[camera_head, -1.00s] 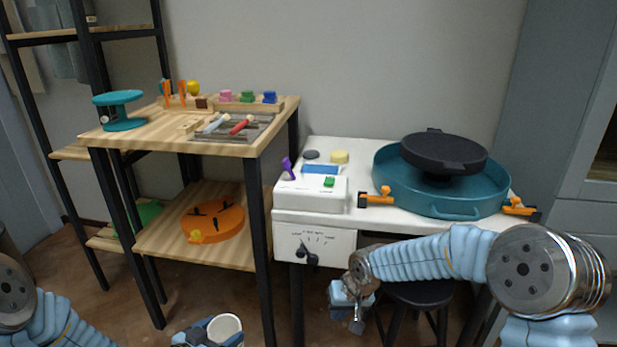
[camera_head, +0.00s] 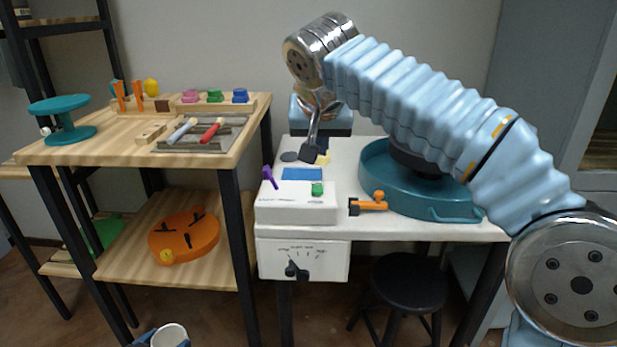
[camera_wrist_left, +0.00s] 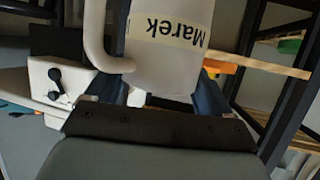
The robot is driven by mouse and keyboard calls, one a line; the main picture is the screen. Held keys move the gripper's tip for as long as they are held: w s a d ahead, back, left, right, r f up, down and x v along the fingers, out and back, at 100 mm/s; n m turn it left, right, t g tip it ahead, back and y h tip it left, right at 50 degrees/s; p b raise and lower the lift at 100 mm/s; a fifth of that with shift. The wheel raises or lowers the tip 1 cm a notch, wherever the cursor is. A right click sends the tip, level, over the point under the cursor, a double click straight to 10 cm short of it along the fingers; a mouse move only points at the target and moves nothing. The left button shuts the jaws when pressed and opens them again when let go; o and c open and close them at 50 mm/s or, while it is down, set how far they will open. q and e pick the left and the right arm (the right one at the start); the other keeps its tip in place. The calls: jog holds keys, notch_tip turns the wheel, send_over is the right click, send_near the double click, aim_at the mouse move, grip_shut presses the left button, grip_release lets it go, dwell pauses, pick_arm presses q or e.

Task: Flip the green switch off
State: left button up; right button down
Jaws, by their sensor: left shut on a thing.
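The green switch (camera_head: 317,188) is a small block on the front right of the white control box (camera_head: 297,213) on the white table. A purple lever (camera_head: 269,177) and a blue panel (camera_head: 302,174) are beside it. My right gripper (camera_head: 311,153) is above and behind the green switch, apart from it; its jaws are seen edge-on. My left gripper (camera_head: 158,341) is low at the bottom edge, shut on a white mug (camera_head: 170,335). In the left wrist view the mug (camera_wrist_left: 170,65) carries a "Marek" label.
A dial panel (camera_head: 325,262) hangs below the tabletop. A wooden bench (camera_head: 110,153) stands left, and a black stool (camera_head: 402,285) under the table.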

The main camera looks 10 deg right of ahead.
pick_arm(q)
jog(key=shift+w, duration=0.15)
pick_arm(e)
jog(key=shift+s+d+r, duration=0.1)
jog(key=shift+d+r, duration=0.05)
jog(key=shift+r, duration=0.4)
pick_arm(q)
jog(key=shift+f+b, duration=0.65)
pick_arm(e)
send_over(321, 190)
jog(key=s, duration=0.2)
jog(key=f, duration=0.8)
jog(key=shift+s+a, duration=0.1)
jog(key=shift+a, duration=0.2)
pick_arm(q)
jog(key=shift+f+b, duration=0.4)
jog(key=shift+f, duration=0.05)
pick_arm(e)
notch_tip(321, 190, down, 3)
jog(key=shift+f, duration=0.15)
jog(key=shift+s+f, duration=0.15)
jog(key=shift+f, duration=0.25)
